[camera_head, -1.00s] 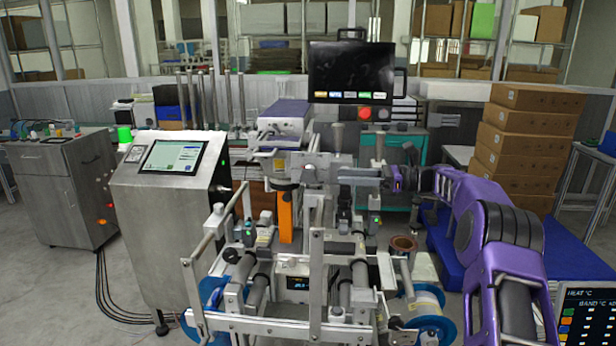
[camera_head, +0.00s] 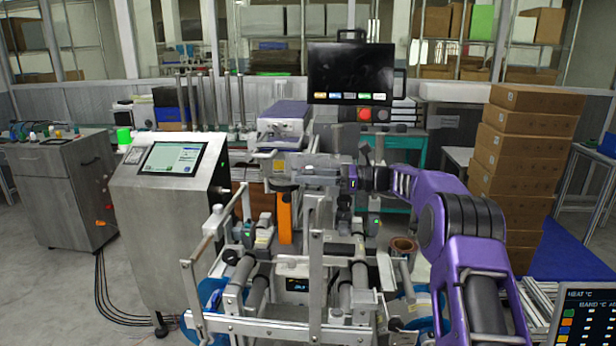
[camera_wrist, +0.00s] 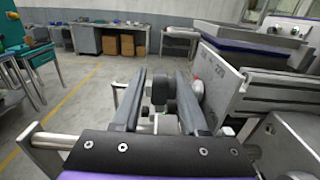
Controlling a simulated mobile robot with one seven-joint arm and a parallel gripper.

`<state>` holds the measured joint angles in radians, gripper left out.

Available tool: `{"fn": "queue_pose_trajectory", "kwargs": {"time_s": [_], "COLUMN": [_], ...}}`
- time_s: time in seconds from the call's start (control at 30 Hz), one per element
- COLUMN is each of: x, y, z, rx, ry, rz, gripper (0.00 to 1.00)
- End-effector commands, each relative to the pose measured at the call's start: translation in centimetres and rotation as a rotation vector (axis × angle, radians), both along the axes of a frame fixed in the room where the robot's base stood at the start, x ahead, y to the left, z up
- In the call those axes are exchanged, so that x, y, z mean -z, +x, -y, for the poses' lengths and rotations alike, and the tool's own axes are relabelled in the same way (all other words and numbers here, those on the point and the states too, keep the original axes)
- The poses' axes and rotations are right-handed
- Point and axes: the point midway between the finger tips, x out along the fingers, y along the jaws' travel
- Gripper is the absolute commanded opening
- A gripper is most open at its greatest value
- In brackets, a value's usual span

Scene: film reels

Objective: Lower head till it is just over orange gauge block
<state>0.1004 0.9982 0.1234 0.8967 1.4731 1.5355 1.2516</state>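The orange gauge block (camera_head: 285,218) stands upright in the middle of the machine in the head view. A grey metal head assembly (camera_head: 280,163) sits above it; whether a gap separates them is unclear. My gripper (camera_head: 322,172) reaches in from the right, beside this assembly, its fingers hard to make out there. In the wrist view my gripper (camera_wrist: 160,74) is open, with a dark round knob (camera_wrist: 160,91) showing between its two fingers. I see space on both sides of the knob. The orange block is not visible in the wrist view.
A black screen with buttons (camera_head: 350,74) stands behind the machine. A steel cabinet with a touchscreen (camera_head: 172,158) is on the left. Upright metal bars (camera_head: 316,260) and rollers stand in front. Stacked cardboard boxes (camera_head: 520,150) are at right. A metal plate (camera_wrist: 222,85) lies close right of my fingers.

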Motion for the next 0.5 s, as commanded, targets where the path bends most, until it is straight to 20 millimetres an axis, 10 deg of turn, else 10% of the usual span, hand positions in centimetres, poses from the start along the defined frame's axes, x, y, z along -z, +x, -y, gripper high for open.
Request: {"fn": "queue_pose_trajectory", "kwargs": {"time_s": [0.2, 0.5], "x": [0.04, -0.3], "y": [-0.1, -0.25], "z": [0.01, -0.07], "rx": [-0.004, -0.01], "ry": [0.0, -0.033], "rz": [-0.001, -0.004], "gripper": [0.0, 0.0]}}
